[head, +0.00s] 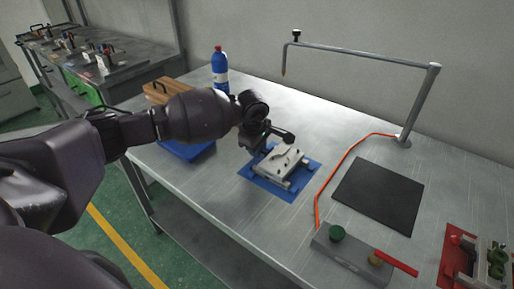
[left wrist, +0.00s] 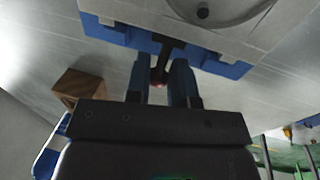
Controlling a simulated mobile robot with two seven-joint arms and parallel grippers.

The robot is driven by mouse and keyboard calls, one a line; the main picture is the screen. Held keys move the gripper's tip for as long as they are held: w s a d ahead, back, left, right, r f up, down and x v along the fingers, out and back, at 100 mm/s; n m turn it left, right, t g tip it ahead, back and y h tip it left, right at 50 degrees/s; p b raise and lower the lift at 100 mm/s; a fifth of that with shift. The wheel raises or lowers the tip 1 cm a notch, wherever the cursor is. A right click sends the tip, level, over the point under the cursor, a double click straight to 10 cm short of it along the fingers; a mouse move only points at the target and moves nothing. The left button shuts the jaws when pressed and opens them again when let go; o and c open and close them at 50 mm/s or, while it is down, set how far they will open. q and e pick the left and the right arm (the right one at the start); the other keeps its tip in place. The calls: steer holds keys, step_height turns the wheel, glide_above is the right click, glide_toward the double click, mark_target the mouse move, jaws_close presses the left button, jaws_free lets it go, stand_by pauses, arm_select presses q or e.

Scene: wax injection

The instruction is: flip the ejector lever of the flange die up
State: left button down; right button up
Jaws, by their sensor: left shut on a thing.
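The flange die (head: 282,163), a pale metal block, lies on a blue mat (head: 266,186) on the metal table. My left gripper (head: 262,145) is at the die's far left side in the head view. In the left wrist view the two fingers of my left gripper (left wrist: 163,78) are closed around a dark bar, the ejector lever (left wrist: 171,48), which sticks out from the die's edge. The die (left wrist: 130,12) shows at the top there, with part of a round recess. In the head view my gripper partly hides the lever. My right gripper is not in view.
A blue bottle (head: 220,72), a wooden box (head: 157,91) and a blue tray (head: 188,152) are behind and left. A black mat (head: 378,195), an orange hose (head: 331,178), a metal post (head: 418,105) and a grey plate (head: 343,258) are to the right.

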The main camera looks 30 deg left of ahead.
arm_select(q)
steer(key=y, duration=0.1)
steer(key=r+y, duration=0.1)
steer(key=y+p, duration=0.1)
steer(key=y, duration=0.1)
steer(key=shift+d+r+t, duration=0.2)
steer(key=shift+d+t, duration=0.1)
steer(key=shift+t, duration=0.1)
steer(key=shift+r+m+y, duration=0.1)
steer(key=shift+m+y, duration=0.2)
steer(key=shift+y, duration=0.2)
steer(key=c, duration=1)
jaws_free()
steer(key=shift+d, duration=0.1)
steer(key=shift+s+d+r, duration=0.15)
steer(key=shift+d+r, duration=0.05)
steer(key=shift+r, duration=0.25)
steer(key=p+v, duration=0.1)
steer(key=v, duration=0.8)
steer(key=shift+s+d+r, duration=0.2)
steer(key=shift+d+r, duration=0.05)
